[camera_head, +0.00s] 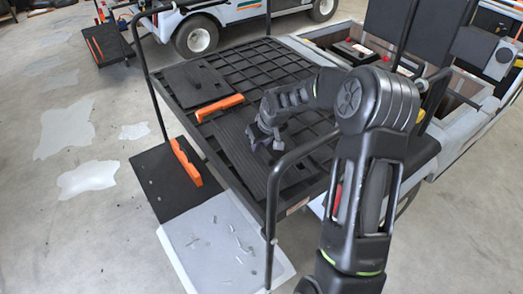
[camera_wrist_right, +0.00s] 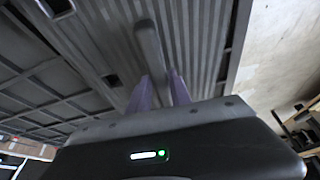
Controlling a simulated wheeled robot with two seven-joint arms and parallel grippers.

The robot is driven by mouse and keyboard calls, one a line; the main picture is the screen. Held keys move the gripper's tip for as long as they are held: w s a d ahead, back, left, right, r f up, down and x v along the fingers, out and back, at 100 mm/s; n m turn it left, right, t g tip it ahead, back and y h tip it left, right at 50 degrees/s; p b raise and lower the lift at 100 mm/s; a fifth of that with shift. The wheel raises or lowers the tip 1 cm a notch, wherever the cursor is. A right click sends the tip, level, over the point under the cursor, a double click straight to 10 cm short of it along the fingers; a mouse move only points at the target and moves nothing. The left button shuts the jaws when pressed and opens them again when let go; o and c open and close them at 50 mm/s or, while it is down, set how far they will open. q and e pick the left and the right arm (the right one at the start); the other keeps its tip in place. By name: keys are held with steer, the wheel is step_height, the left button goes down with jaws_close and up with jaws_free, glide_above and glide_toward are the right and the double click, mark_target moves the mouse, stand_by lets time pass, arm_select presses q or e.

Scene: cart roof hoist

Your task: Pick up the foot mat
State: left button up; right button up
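The foot mat (camera_head: 240,139) looks like the dark ribbed panel lying flat on the near part of the cart's black gridded deck. Its ribs fill the upper middle of the right wrist view (camera_wrist_right: 205,35). A grey rounded bar (camera_wrist_right: 149,45) stands out from the ribbed face. My right gripper (camera_head: 262,143) is low over the mat, and its two purple fingers (camera_wrist_right: 161,88) reach to either side of the bar's lower end. The fingers are apart, but I cannot tell whether they press on the bar. My left gripper is not in view.
A black panel with an orange strip (camera_head: 195,80) lies on the deck. Another black panel (camera_head: 155,192) lies low beside the cart, near a grey sheet (camera_head: 222,243). Upright black rails (camera_head: 270,220) stand at the deck corners. Open floor (camera_head: 60,230) lies left.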

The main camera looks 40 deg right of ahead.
jaws_close()
stand_by(0.5)
steer(key=shift+r+p, duration=0.45)
steer(key=shift+r, duration=0.05)
step_height(320, 180, up, 10)
steer(key=shift+f, duration=0.2)
steer(key=s+a+r+p, duration=0.1)
steer(key=a+r+p, duration=0.1)
steer(key=a, duration=0.9)
steer(key=s+a+r+n+p, duration=0.1)
steer(key=s+a+r+p, duration=0.1)
steer(key=a, duration=1)
steer(key=shift+r+y, duration=0.3)
steer(key=shift+r, duration=0.25)
